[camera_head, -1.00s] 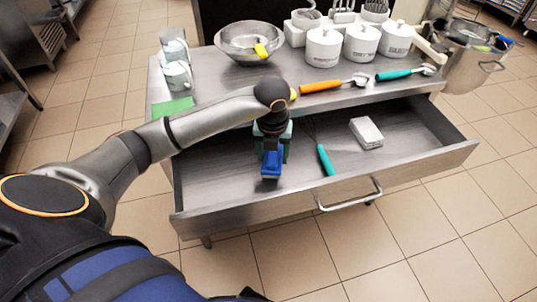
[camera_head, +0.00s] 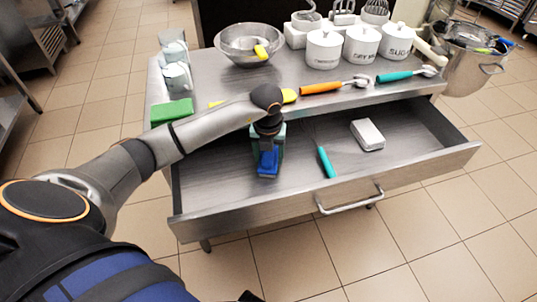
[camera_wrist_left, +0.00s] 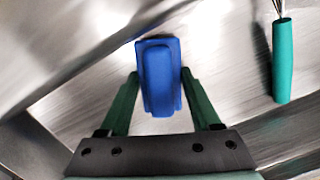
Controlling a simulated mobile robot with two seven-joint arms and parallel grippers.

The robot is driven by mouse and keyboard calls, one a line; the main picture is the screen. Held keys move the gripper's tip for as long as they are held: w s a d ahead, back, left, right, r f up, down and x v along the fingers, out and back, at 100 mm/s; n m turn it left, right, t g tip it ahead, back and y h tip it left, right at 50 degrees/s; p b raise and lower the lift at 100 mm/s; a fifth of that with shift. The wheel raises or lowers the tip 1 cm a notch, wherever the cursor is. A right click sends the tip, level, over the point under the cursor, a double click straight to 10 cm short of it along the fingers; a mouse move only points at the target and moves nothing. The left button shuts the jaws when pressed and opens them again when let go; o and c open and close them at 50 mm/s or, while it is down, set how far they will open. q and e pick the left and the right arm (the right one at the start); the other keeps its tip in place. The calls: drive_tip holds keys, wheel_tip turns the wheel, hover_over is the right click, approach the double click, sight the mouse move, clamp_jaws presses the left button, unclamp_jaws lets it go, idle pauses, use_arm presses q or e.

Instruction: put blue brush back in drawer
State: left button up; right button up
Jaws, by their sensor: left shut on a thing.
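The blue brush (camera_head: 268,163) is in my left gripper (camera_head: 267,150), inside the outline of the open drawer (camera_head: 250,225), toward its left part. In the left wrist view the blue brush (camera_wrist_left: 159,75) sits between the two green fingers of my left gripper (camera_wrist_left: 160,88), which is shut on it. Whether the brush touches the drawer floor I cannot tell. The drawer is pulled out below the steel table top (camera_head: 220,85). My right gripper does not show.
In the drawer lie a teal-handled tool (camera_head: 325,162) and a white block (camera_head: 367,134), right of the brush. On the table are a steel bowl (camera_head: 235,45), white canisters (camera_head: 361,43), an orange-handled scoop (camera_head: 321,87), a teal-handled scoop (camera_head: 394,76) and a green block (camera_head: 172,111).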

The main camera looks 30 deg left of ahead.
sight(268, 157)
use_arm(q)
drive_tip(key=o, duration=1.3)
drive_tip(key=shift+r, duration=0.2)
wheel_tip(268, 157, up, 12)
drive_tip(key=s+p, duration=0.1)
drive_tip(key=p, duration=0.1)
drive_tip(key=shift+s+d, duration=0.15)
drive_tip(key=shift+d, duration=0.2)
drive_tip(key=shift+f, duration=0.1)
